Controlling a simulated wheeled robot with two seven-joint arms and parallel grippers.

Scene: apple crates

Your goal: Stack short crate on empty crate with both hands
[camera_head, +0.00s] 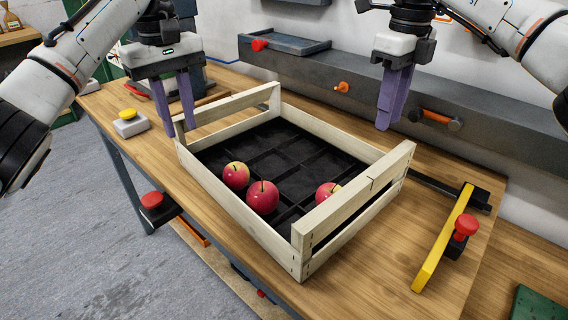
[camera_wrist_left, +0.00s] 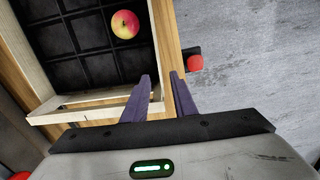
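A pale wooden crate (camera_head: 243,209) with a black divided inside stands on the workbench; its raised slatted ends are at the back left and front right. Three red apples lie in it: one (camera_head: 236,175), a second (camera_head: 263,197) and a third (camera_head: 328,193). My left gripper (camera_head: 175,128) is open and empty at the crate's left end; its fingers show apart near the crate's corner in the left wrist view (camera_wrist_left: 160,92). My right gripper (camera_head: 385,125) hangs above the crate's far right side, holding nothing; its fingers overlap in view. I see no second crate.
The wooden workbench (camera_head: 370,275) has free room at the front right. A yellow bar (camera_head: 441,240) and red knob (camera_head: 466,226) are right of the crate. A yellow button box (camera_head: 130,122) is at the left. A grey ledge (camera_head: 340,85) runs behind.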

